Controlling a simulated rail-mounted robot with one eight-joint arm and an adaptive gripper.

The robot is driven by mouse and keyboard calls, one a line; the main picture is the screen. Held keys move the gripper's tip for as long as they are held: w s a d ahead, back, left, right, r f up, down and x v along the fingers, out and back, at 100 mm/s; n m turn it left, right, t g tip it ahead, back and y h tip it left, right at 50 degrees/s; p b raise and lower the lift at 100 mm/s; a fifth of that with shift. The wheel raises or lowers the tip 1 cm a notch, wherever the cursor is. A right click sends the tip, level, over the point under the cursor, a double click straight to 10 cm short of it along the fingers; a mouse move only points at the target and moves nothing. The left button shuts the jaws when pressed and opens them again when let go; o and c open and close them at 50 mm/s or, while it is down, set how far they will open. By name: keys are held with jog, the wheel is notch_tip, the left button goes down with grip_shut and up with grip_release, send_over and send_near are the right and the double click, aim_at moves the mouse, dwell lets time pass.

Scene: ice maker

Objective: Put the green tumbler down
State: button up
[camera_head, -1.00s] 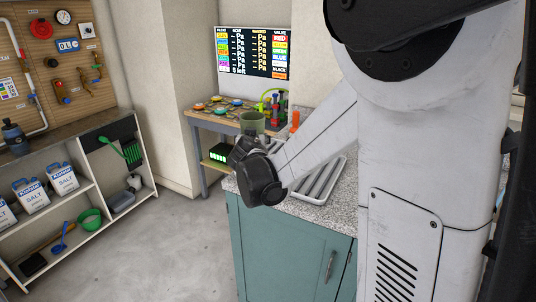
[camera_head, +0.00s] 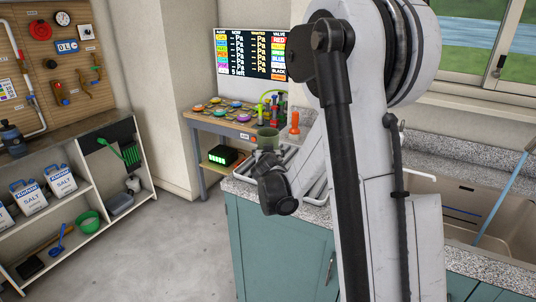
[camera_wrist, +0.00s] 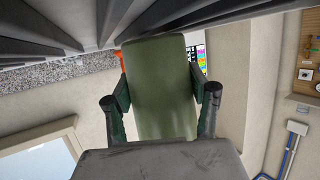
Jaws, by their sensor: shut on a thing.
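The green tumbler (camera_head: 268,138) is an olive-green cup held upright over the left end of the granite counter, by the drying rack. My gripper (camera_head: 266,155) is shut on it. In the wrist view the tumbler (camera_wrist: 162,85) fills the middle, with a finger of my gripper (camera_wrist: 162,105) against each side. The wrist picture is turned over, with the counter at the top. In the head view the lower part of the tumbler is hidden behind my gripper. I cannot tell whether its base touches anything.
The metal drying rack (camera_head: 318,188) lies on the counter, partly behind my arm. An orange item (camera_head: 294,124) stands just beyond the tumbler. The bench with coloured discs (camera_head: 222,113) is behind. The sink (camera_head: 450,205) is at the right.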

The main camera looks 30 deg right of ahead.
jog(key=shift+f, duration=0.35)
jog(key=o, duration=1.2)
jog(key=shift+r, duration=0.1)
jog(key=shift+c, duration=0.2)
jog(key=shift+r, duration=0.15)
jog(key=v, duration=1.2)
jog(key=shift+p, duration=0.3)
jog(key=shift+s+a+r, duration=0.2)
jog(key=shift+s, duration=0.2)
jog(key=s+a+n+g+y, duration=0.2)
jog(key=s+a, duration=0.3)
jog(key=s, duration=0.4)
jog(key=s+a+r+n+g+y, duration=0.1)
jog(key=s+a+g+y, duration=0.1)
jog(key=s+a, duration=0.4)
jog(key=s+a+r+n+g+y, duration=0.1)
jog(key=s+a, duration=0.4)
jog(key=s, duration=0.8)
jog(key=shift+a+n+g+y, duration=0.2)
jog(key=shift+n+g+y, duration=0.2)
jog(key=shift+n+y, duration=0.45)
